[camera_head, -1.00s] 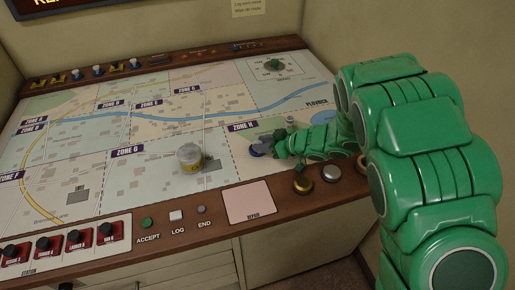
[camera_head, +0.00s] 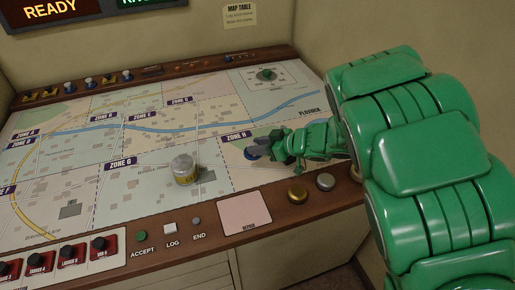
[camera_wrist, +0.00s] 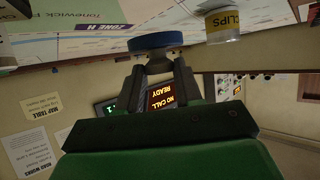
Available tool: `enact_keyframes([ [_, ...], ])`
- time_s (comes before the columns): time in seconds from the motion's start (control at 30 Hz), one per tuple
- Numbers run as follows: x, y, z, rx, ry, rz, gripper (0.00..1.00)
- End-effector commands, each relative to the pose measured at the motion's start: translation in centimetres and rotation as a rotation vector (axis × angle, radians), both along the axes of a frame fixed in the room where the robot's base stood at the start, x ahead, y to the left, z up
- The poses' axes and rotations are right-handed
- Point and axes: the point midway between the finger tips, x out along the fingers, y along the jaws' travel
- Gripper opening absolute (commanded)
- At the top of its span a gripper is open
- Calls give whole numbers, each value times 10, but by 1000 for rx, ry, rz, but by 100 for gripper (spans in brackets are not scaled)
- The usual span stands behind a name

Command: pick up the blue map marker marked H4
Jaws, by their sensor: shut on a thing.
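A blue round map marker (camera_wrist: 155,41) is between the fingertips of my gripper (camera_wrist: 157,62) in the wrist view, which looks upside down. My gripper is shut on it. In the head view the marker (camera_head: 252,153) shows as a small dark blue disc in Zone H, at the tip of my gripper (camera_head: 268,150). It is at or just above the map surface; I cannot tell which. The marking on it is not readable in either view.
A clear jar with a yellow label (camera_head: 185,170) stands on the map in Zone G; in the wrist view the jar (camera_wrist: 222,24) reads CLIPS. A pink pad (camera_head: 244,212), knobs (camera_head: 297,195) and buttons line the front edge. Red switches (camera_head: 70,257) sit at front left.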

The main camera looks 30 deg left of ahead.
Motion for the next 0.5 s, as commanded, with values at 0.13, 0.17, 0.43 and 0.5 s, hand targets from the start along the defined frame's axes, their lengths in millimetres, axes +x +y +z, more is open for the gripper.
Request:
enact_keyframes([
  [0.13, -11, -8, 18, 2, -3, 1, 4],
  [0.17, -13, -10, 21, 1, -2, 1, 4],
  [0.43, -38, -31, 42, 0, -2, -1, 4],
  [0.5, -46, -37, 47, 1, -2, 0, 4],
])
